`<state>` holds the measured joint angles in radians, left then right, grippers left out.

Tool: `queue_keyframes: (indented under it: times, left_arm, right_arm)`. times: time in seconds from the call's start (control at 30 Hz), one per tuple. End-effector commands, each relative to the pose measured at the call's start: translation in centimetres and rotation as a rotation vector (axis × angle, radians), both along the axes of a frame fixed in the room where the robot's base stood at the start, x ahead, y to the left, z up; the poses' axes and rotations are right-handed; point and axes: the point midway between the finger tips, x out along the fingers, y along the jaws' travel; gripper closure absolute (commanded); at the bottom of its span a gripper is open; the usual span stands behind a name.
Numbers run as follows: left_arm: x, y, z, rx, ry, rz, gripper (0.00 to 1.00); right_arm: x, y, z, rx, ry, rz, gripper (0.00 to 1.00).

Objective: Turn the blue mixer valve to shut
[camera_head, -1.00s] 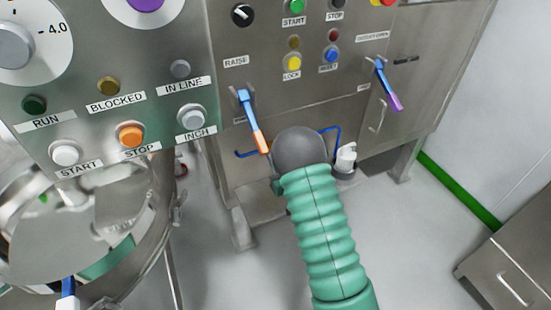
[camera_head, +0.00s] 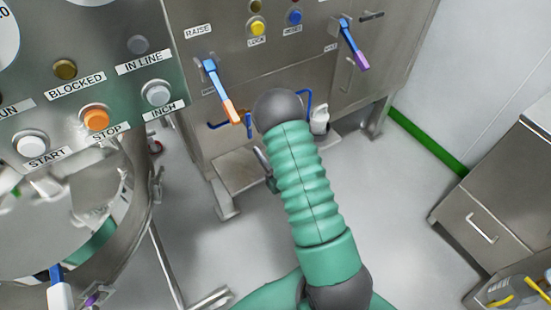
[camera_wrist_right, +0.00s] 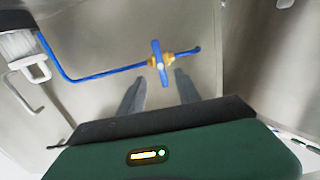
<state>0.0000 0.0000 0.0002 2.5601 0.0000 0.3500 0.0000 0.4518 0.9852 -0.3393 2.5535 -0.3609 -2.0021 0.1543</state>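The blue valve handle (camera_wrist_right: 157,58) shows in the right wrist view on a brass fitting (camera_wrist_right: 168,60) in a blue pipe (camera_wrist_right: 100,75). The handle stands roughly upright, across the line of the pipe. My right gripper (camera_wrist_right: 158,82) is open, its two grey fingers apart and pointing toward the valve. The handle appears ahead of the gap between them, and no contact is visible. In the head view, parts of the blue pipe (camera_head: 308,100) show either side of my green right arm, which hides the valve and most of the gripper. My left gripper is not in view.
A lever with an orange end (camera_head: 231,108) and one with a purple end (camera_head: 361,60) are on the steel cabinet. A button panel (camera_head: 115,60) and a round steel vessel (camera_head: 60,215) are at left.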

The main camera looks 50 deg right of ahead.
Motion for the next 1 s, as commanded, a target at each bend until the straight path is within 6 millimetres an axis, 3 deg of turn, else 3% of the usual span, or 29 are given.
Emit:
queue_keyframes:
  times: [0.17, 0.37, 0.5, 1.0]
  left_arm:
    - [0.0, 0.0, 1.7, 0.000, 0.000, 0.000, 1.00]
    - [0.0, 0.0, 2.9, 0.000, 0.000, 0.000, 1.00]
    - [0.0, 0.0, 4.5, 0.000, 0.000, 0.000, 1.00]
    - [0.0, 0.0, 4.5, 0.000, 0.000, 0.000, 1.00]
  right_arm:
    - [-1.5, 0.0, -0.4, 0.014, 0.021, -0.009, 0.60]
    - [-2.4, 0.5, 0.6, 0.001, -0.011, -0.008, 0.60]
    - [-4.4, 1.3, 0.4, 0.003, -0.002, -0.003, 0.60]
    - [-4.9, 1.5, 0.1, -0.002, -0.004, 0.001, 0.60]
